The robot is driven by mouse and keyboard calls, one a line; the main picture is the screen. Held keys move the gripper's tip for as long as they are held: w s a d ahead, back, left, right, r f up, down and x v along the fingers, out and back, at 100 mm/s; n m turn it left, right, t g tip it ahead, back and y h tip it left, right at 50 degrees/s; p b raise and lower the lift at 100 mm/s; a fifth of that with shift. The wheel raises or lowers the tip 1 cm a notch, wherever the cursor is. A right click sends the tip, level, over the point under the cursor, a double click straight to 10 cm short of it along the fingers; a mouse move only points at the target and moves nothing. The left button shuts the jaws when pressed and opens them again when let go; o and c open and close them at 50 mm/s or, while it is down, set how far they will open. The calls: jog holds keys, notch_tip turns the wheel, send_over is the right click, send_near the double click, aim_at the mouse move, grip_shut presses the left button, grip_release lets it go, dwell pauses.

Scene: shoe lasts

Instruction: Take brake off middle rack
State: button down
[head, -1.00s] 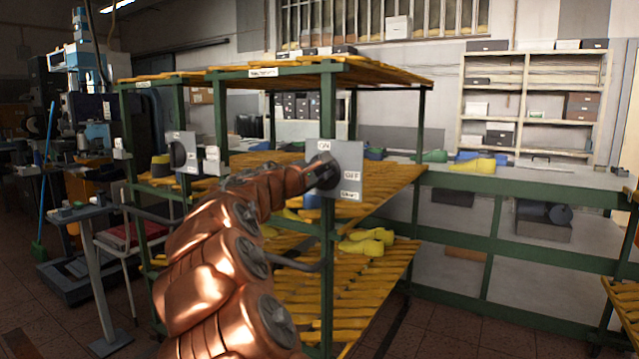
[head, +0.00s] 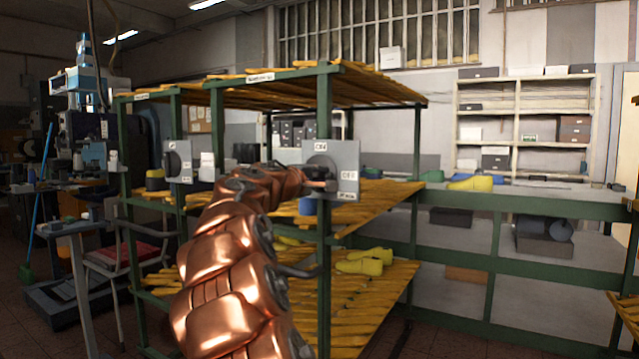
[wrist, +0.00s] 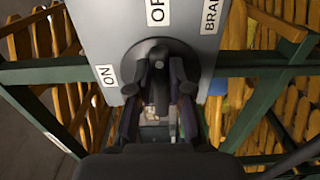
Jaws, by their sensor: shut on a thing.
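The middle rack (head: 325,110) is a green metal frame with yellow slatted shelves. A grey brake plate (head: 349,155) is fixed on its front post. The wrist view shows the plate (wrist: 110,28) close up, with labels ON at left, OFF in the middle and BRAKE at right. A round dark knob with a lever handle (wrist: 157,78) sits on it. My gripper (wrist: 158,100) has a finger on each side of the handle and is shut on it. In the head view my gripper (head: 325,185) is at the plate, covering part of the knob.
A similar grey plate (head: 178,160) is on the rack to the left. Yellow shoe lasts (head: 365,262) lie on a lower shelf. A green-framed bench (head: 480,200) stands right behind, with shelving (head: 525,110) at the wall. A small table (head: 68,228) stands at left.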

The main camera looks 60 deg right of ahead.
dwell(0.5)
jog(key=c, duration=1.1)
grip_release()
jog(key=shift+o, duration=0.2)
jog(key=shift+a, duration=0.1)
jog(key=a, duration=1.2)
jog(key=shift+s, duration=0.25)
